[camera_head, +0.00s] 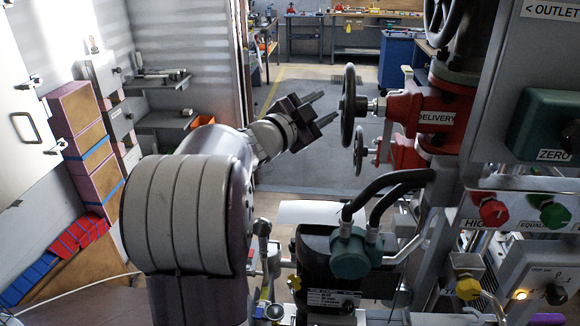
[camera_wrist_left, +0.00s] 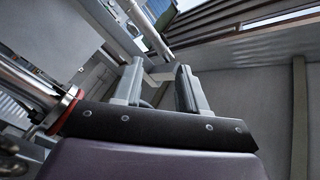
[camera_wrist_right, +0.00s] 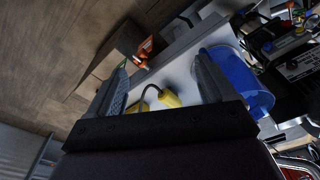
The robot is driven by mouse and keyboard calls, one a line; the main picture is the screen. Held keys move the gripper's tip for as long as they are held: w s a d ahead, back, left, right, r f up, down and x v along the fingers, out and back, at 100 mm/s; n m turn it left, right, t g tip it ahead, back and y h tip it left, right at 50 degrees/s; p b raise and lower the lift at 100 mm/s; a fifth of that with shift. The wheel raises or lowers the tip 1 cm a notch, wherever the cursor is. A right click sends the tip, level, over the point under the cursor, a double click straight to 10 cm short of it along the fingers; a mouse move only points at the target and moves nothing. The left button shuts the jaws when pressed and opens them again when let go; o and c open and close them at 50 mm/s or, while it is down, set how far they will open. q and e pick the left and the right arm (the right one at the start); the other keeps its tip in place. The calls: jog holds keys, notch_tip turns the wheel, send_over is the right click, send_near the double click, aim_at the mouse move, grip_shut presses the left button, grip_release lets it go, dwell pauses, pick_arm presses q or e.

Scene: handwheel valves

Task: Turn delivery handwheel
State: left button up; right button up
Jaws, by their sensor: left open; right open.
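The delivery handwheel (camera_head: 348,106) is a dark wheel seen almost edge-on in the head view. Its stem runs right into a red valve body (camera_head: 436,105) labelled DELIVERY. My left gripper (camera_head: 329,107) is open just left of the wheel, fingers pointing toward it; a small gap seems to show. In the left wrist view the open fingers (camera_wrist_left: 157,82) show with a dark curved piece partly hidden behind them; I cannot tell if it is the wheel. My right gripper (camera_wrist_right: 162,80) is open and empty in its wrist view and outside the head view.
A second, smaller handwheel (camera_head: 358,150) sits just below. Black hoses and a teal fitting (camera_head: 352,252) stand beneath. A control panel with red (camera_head: 493,212) and green knobs is at right. In the right wrist view, a blue cylinder (camera_wrist_right: 240,82) lies close to one finger.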

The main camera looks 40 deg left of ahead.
aim_at(362, 105)
pick_arm(q)
jog(key=s+m+g+h+b, duration=0.3)
jog(key=s+m+g+h, duration=0.3)
jog(key=s+m+h, duration=0.6)
pick_arm(e)
notch_tip(362, 105, down, 5)
jog(key=s+a, duration=0.1)
jog(key=s, duration=0.1)
pick_arm(q)
jog(key=w+d+f+m+y, duration=0.1)
jog(key=w+d+y, duration=0.1)
jog(key=w+d, duration=0.35)
notch_tip(362, 105, up, 11)
jog(key=n+g+h+p, duration=0.5)
jog(key=n+p, duration=1.8)
jog(key=p, duration=1.4)
jog(key=g, duration=0.3)
jog(key=shift+d+f+h+p, duration=0.15)
jog(key=shift+d+h+p, duration=0.15)
jog(key=shift+d, duration=0.1)
pick_arm(e)
notch_tip(362, 105, up, 38)
jog(key=a, duration=0.1)
